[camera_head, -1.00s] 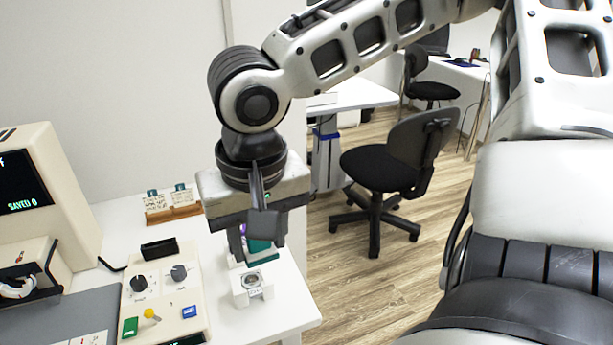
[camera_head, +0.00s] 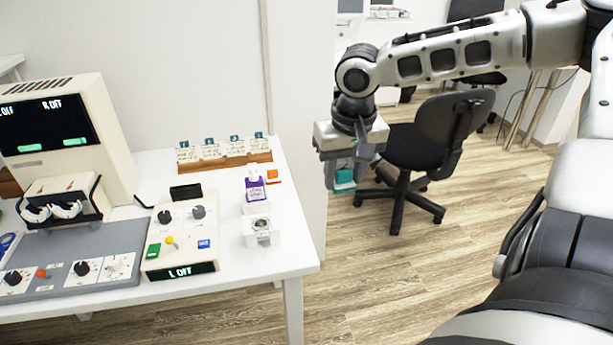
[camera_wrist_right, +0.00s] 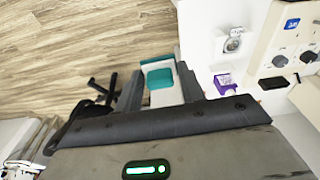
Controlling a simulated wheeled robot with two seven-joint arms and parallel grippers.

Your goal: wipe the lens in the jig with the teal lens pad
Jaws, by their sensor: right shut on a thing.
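My right gripper (camera_head: 340,180) is shut on the teal lens pad (camera_head: 344,177), held out beyond the table's right edge with floor and a chair behind it. In the right wrist view the teal pad (camera_wrist_right: 160,78) sits between the two fingers (camera_wrist_right: 158,88), with a pale part beside it. The jig (camera_head: 262,240) is a small white block on the table's right part, left of the gripper and apart from it. The round lens (camera_head: 261,224) lies in its top; it also shows in the right wrist view (camera_wrist_right: 233,44). My left gripper is out of view.
A purple-labelled bottle (camera_head: 255,188) stands just behind the jig, with an orange item (camera_head: 273,176) beside it. A control box (camera_head: 180,240) is left of the jig. A wooden rack of cards (camera_head: 225,161) lies behind. A black chair (camera_head: 420,140) stands beyond the table.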

